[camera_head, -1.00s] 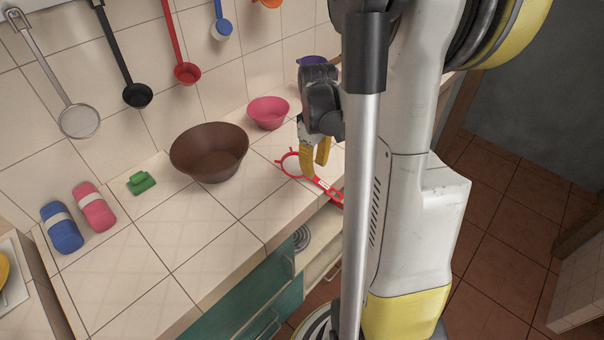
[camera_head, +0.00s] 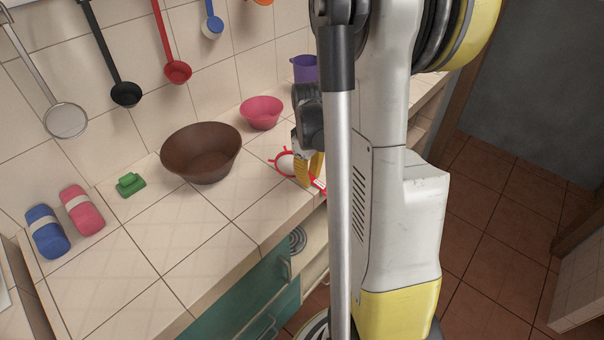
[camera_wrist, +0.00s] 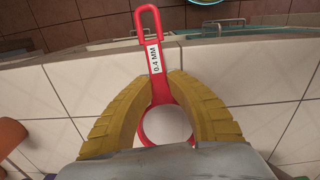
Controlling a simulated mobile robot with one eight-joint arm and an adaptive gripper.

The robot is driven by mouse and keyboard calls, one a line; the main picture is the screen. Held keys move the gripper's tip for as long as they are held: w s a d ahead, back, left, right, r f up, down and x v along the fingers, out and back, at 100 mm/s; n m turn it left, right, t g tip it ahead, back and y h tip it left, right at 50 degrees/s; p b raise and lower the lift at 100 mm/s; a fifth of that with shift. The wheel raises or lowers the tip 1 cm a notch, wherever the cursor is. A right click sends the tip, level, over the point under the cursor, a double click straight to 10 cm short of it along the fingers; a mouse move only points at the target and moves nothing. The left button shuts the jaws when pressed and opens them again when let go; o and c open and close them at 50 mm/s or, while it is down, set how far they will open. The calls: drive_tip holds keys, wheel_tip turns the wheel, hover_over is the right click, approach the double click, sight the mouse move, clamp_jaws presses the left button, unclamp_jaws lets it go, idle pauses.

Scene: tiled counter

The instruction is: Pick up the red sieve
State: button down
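The red sieve (camera_wrist: 157,62) lies in the wrist view with its round white bowl close to my gripper's palm. Its handle carries a "0.4 MM" label and points away, past the counter's edge. My gripper's (camera_wrist: 161,80) two yellow fingers lie on both sides of the handle, their tips against it just beyond the bowl.
A brown bowl (camera_head: 201,158) and a pink bowl (camera_head: 261,112) stand left of my gripper. A purple container (camera_head: 305,69) is behind it. Utensils hang on the wall, including a red ladle (camera_head: 177,72).

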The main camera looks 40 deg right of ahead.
sight(310, 176)
drive_tip(key=shift+r+p, duration=0.4)
drive_tip(key=shift+r, duration=0.25)
wheel_tip(310, 176, up, 3)
drive_tip(key=shift+f+p, duration=0.1)
drive_tip(key=shift+p, duration=0.7)
drive_tip(key=s+a+r+p, duration=0.3)
drive_tip(key=s+r, duration=0.3)
drive_tip(key=s, duration=0.5)
drive_tip(key=shift+r+p, duration=0.4)
drive_tip(key=shift+p, duration=0.2)
